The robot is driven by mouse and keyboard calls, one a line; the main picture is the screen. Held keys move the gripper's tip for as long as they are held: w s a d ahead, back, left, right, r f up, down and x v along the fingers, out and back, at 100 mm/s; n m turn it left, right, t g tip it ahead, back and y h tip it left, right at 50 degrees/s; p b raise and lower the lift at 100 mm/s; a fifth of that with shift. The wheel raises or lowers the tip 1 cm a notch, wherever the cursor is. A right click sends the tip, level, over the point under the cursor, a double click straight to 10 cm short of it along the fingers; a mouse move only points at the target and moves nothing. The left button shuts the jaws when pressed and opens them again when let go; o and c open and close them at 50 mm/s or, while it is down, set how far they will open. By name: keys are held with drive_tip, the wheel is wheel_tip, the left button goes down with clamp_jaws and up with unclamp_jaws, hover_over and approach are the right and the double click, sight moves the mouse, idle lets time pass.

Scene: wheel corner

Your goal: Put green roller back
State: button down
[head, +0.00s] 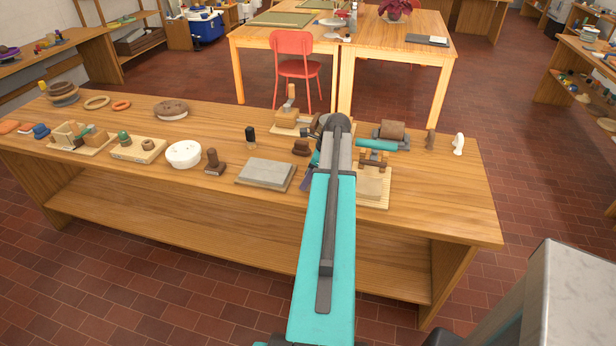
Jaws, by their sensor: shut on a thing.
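A teal-green roller (375,145) shows to the right of my arm, level, over the bench behind a wooden stand. My gripper (308,176) is mostly hidden behind my arm; only dark parts show at the arm's left side. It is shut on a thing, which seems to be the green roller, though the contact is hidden. The wooden stand (372,184) has a slatted base and small brown posts on top. A brown roller (391,130) sits on a grey base behind the green one.
The wooden bench (440,205) holds a grey slab (265,173), a white round block (183,154), a brown stamp (214,161), a dark bottle (250,136) and a white figure (458,144). The bench's front right is clear. A red chair (294,60) stands behind.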

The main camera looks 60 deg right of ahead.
drive_tip(key=shift+f, duration=0.1)
drive_tip(key=c, duration=0.8)
unclamp_jaws()
drive_tip(key=shift+c, duration=0.2)
drive_tip(key=shift+f+b, duration=0.15)
drive_tip(key=shift+b, duration=0.25)
drive_tip(key=b+v, duration=0.3)
drive_tip(key=v, duration=1.1)
drive_tip(key=shift+s+a, duration=0.1)
drive_tip(key=shift+s, duration=0.05)
